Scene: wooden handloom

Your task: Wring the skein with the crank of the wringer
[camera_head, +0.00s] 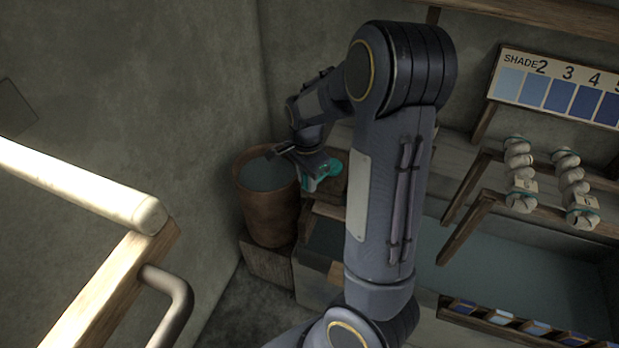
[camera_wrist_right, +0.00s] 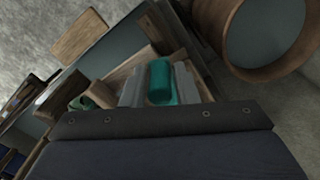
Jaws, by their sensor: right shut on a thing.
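My right gripper (camera_head: 312,178) is at the far side, beside the bucket; it also shows in the wrist view (camera_wrist_right: 160,88). Its grey fingers are shut on a teal cylindrical grip (camera_wrist_right: 160,80), which also shows as teal in the head view (camera_head: 329,171). The grip looks like the crank's handle, but its link to the wringer is hidden. Wooden parts (camera_wrist_right: 122,72) lie behind the fingers. Pale twisted skeins (camera_head: 519,175) (camera_head: 573,190) hang on wooden pegs at the right; I cannot make out a skein at the wringer. My left gripper is out of view.
A brown bucket (camera_head: 270,220) with dull liquid stands close beside my right gripper. A vat of grey-blue liquid (camera_head: 500,270) lies at the right. A shade board (camera_head: 540,55) is on the back wall. A pale roller (camera_head: 90,190) and bent metal bar (camera_head: 180,300) are near left.

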